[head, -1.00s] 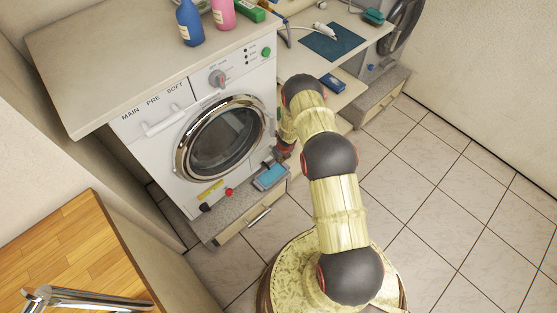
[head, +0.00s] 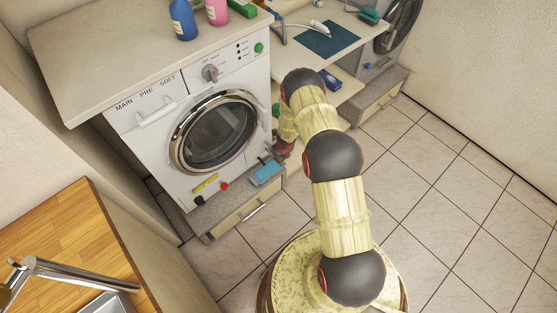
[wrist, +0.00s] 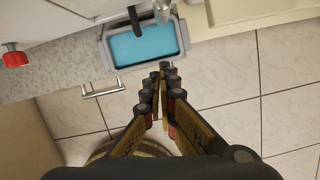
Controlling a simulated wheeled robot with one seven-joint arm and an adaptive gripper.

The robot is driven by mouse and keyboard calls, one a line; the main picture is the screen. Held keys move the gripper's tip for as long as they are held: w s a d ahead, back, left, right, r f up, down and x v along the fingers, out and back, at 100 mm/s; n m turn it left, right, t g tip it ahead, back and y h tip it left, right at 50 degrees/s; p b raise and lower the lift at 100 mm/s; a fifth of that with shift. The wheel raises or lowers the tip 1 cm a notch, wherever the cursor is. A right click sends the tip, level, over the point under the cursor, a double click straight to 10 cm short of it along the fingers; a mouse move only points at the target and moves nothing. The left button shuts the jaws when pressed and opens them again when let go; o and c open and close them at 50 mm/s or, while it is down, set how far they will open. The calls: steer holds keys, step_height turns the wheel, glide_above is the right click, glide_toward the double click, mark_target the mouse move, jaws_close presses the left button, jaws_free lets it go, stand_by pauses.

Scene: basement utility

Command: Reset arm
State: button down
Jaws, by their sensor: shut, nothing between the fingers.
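My gripper (wrist: 162,70) shows in the wrist view with its two fingers brought together at the tips, shut and empty. It points toward a grey tray (wrist: 108,60) with a blue inside, which lies on the stone ledge below the washing machine. The tray (head: 266,172) also shows in the head view.
The washing machine's round door (head: 213,132) is shut. A drawer with a metal handle (head: 254,211) sits beneath the ledge. Blue (head: 184,20) and pink (head: 216,10) bottles stand on the countertop. A wooden counter (head: 60,235) is at lower left. Tiled floor (head: 450,190) is clear at right.

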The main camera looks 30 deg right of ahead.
steer(key=p+v, duration=0.1)
steer(key=v, duration=0.5)
steer(key=shift+r+p, duration=0.25)
steer(key=shift+p, duration=0.1)
